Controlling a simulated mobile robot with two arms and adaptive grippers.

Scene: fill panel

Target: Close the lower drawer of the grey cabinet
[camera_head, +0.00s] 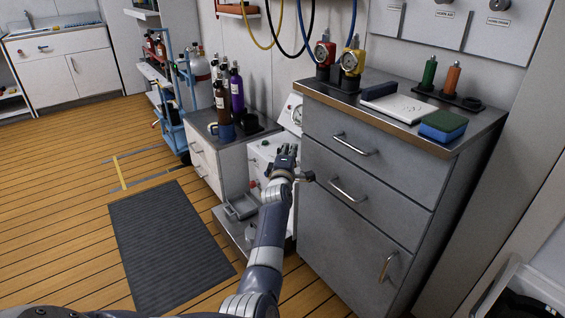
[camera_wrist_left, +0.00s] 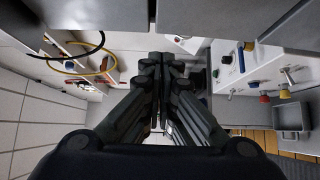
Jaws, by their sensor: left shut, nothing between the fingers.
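The grey cabinet (camera_head: 340,245) stands at the right, with two drawers above a door. Its lower drawer (camera_head: 385,212) has a horizontal bar handle (camera_head: 348,190) and looks nearly flush with the front; a small gap cannot be ruled out. The upper drawer (camera_head: 400,172) looks shut. My left gripper (camera_head: 286,155) is just left of the cabinet's front, near the drawers' left edge, pointing away from me. Its fingers are together and empty, as the left wrist view (camera_wrist_left: 160,68) also shows. Contact with the drawer cannot be told. My right gripper is out of view.
The worktop holds gauges (camera_head: 350,63), a blue-green sponge (camera_head: 443,125) and bottles (camera_head: 430,72). A low white cabinet (camera_head: 203,160) with bottles and a grey bin (camera_head: 241,207) stand left of my arm. A dark mat (camera_head: 168,248) lies on open wooden floor.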

